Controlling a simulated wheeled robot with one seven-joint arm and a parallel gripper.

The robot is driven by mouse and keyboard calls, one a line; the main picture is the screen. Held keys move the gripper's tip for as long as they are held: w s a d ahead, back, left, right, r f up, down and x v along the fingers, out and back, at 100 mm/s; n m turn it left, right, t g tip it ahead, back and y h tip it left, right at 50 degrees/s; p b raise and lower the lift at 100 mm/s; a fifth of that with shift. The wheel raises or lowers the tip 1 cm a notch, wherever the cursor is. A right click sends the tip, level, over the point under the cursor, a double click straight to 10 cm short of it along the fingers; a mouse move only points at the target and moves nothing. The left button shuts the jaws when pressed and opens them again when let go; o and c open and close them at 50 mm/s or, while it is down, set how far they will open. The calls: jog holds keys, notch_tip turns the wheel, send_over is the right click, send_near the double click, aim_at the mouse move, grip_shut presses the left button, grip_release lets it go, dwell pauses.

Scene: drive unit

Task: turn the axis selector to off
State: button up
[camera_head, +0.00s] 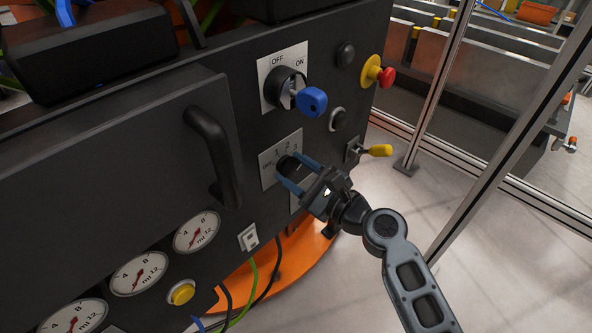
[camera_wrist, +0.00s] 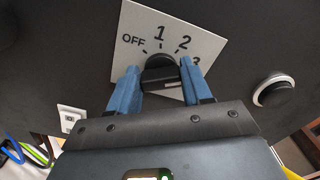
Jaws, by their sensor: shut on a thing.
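The axis selector is a black knob (camera_head: 287,167) on a white plate (camera_head: 267,158) on the dark cabinet front. In the wrist view the knob (camera_wrist: 159,70) sits below the labels OFF, 1, 2 and 3 on the plate (camera_wrist: 150,22). OFF is at the left and 3 at the right, partly hidden by a finger. I cannot clearly tell which label the knob points to. My gripper (camera_head: 291,168) has its two blue fingers on either side of the knob, shut on it. The fingers also show in the wrist view (camera_wrist: 160,76).
Above is an OFF/ON switch with a blue key (camera_head: 313,101). A red emergency button (camera_head: 387,77) and a yellow-tipped lever (camera_head: 378,150) stick out to the right. A black handle (camera_head: 212,155) juts out at the left. Open floor lies right of the cabinet.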

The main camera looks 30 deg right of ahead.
jog(key=c, duration=0.4)
jog(key=shift+o, duration=0.2)
jog(key=shift+f+n, duration=0.1)
jog(key=shift+n, duration=0.3)
jog(key=n+b, duration=0.2)
jog(key=n, duration=0.1)
jog(key=n+b, duration=0.1)
jog(key=n, duration=0.1)
jog(key=shift+a+f+n+b, duration=0.2)
jog(key=shift+n+b, duration=0.2)
jog(key=n+b, duration=0.2)
jog(key=n, duration=0.1)
jog(key=shift+f+n, duration=0.15)
jog(key=shift+n, duration=0.15)
jog(key=n+b, duration=0.3)
jog(key=n, duration=0.1)
jog(key=shift+f, duration=0.2)
jog(key=shift+d+f+n+b, duration=0.1)
jog(key=shift+d+n+b, duration=0.05)
jog(key=shift+n+b, duration=3.95)
jog(key=shift+n+p, duration=0.65)
jog(key=shift+n, duration=0.25)
